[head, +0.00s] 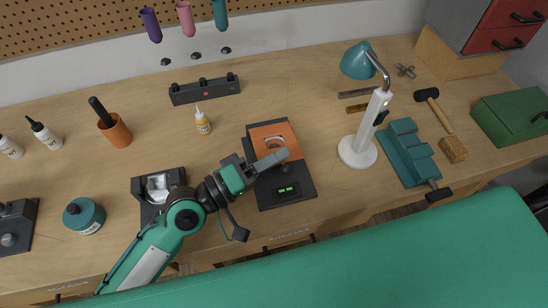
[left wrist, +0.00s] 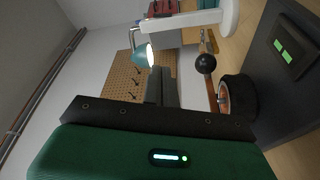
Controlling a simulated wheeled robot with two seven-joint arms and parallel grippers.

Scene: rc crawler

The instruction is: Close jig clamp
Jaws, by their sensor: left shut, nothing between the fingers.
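The jig is a dark base (head: 295,198) with an orange plate (head: 272,131) at its back and a small panel with two green lights (head: 286,190) at its front. My left gripper (head: 280,157) reaches over the jig from the left; its fingers are shut and empty. The arm and fingers cover part of the jig. In the left wrist view, the jig's dark side with its green lights (left wrist: 286,50) is at right. A black ball (left wrist: 206,63), probably the clamp knob, and a wheel with a black tyre (left wrist: 238,97) show beyond my gripper (left wrist: 162,85). The clamp's position is unclear.
A white desk lamp (head: 357,151) and a teal vise (head: 408,152) stand right of the jig. A black holder (head: 149,211) and a teal jar (head: 84,216) are at left. A small bottle (head: 202,121) stands behind. Bare table lies between bottle and holder.

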